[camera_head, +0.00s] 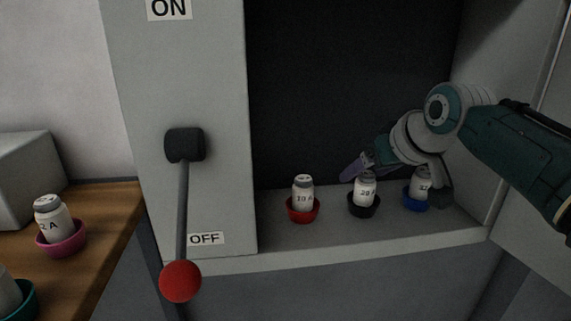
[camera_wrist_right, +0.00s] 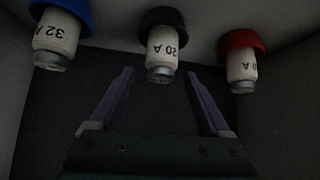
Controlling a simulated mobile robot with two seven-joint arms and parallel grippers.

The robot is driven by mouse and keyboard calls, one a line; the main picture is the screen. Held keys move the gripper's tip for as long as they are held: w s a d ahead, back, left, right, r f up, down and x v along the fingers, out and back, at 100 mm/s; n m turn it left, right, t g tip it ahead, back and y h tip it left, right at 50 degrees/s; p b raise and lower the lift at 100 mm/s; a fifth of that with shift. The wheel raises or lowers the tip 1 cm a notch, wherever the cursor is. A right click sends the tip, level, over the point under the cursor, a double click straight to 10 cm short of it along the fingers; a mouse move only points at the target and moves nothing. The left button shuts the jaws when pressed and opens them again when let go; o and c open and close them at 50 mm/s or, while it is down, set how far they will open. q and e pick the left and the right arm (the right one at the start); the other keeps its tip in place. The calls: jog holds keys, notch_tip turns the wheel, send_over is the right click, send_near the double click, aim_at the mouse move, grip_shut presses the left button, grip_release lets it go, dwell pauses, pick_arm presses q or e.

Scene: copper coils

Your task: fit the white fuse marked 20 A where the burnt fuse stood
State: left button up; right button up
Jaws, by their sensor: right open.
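The white fuse marked 20 A (camera_head: 364,188) stands upright in a black cup (camera_head: 364,208) on the cabinet shelf, between its two neighbours. In the right wrist view, which is upside down, the 20 A fuse (camera_wrist_right: 162,55) appears between the two purple fingers. My right gripper (camera_wrist_right: 160,78) is open, with its fingers spread either side of the fuse's grey cap and clear gaps showing. In the head view a purple finger (camera_head: 355,168) is just left of and above that fuse. No burnt fuse can be made out. My left gripper is out of view.
A 10 A fuse (camera_head: 302,190) stands in a red cup and a 32 A fuse (camera_head: 421,184) in a blue cup, partly behind my gripper. The red-knobbed lever (camera_head: 181,281) points down by OFF. A wooden table (camera_head: 110,212) holds a fuse in a pink cup (camera_head: 62,242).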

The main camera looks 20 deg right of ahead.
aim_at(368, 174)
notch_tip(368, 174, up, 5)
jog(key=p, duration=0.4)
jog(key=shift+f, duration=0.15)
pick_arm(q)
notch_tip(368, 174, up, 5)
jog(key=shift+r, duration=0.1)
pick_arm(e)
jog(key=shift+f, duration=0.1)
jog(key=shift+f, duration=0.1)
